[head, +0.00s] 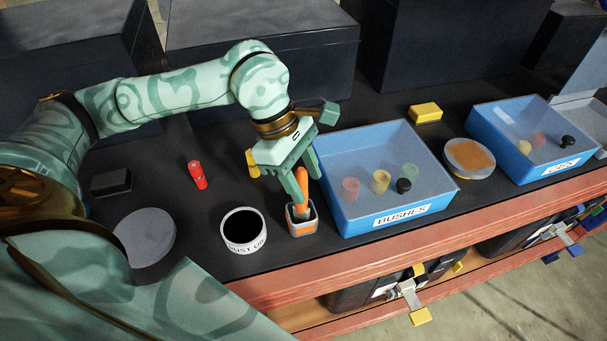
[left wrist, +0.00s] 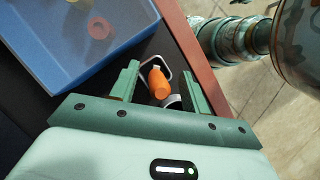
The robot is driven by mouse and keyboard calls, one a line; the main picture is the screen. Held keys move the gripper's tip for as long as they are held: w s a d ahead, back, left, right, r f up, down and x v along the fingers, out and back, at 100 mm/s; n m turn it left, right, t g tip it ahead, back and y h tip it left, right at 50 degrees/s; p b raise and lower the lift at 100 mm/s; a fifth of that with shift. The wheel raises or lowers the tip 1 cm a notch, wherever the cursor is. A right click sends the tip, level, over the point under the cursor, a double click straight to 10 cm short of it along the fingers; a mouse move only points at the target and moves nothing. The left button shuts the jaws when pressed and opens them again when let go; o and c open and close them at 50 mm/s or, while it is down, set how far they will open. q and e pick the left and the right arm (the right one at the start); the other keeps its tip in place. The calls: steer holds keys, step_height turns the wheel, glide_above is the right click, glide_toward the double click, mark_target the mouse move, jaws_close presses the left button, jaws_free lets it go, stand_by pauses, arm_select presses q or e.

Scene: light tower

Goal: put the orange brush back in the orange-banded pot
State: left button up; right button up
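The orange brush (head: 302,193) stands in the small grey pot with an orange band (head: 302,228), its orange handle sticking up out of the rim. In the left wrist view the brush handle (left wrist: 158,84) points toward the camera, and the pot's pale rim (left wrist: 165,66) shows around it. My left gripper (head: 304,177) is just above the pot, pointing down. Its fingers are apart on either side of the handle, with gaps visible in the left wrist view (left wrist: 157,78). The brush's lower end is hidden inside the pot. My right gripper is in neither view.
A blue bin labelled BUSHES (head: 345,205) stands close right of the pot. A white round cup with a dark inside (head: 243,244) is close on its left. The red bench edge (head: 380,265) is in front.

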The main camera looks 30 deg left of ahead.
arm_select(q)
steer(key=p+v, duration=0.1)
steer(key=v, duration=1.5)
steer(key=shift+r, duration=0.1)
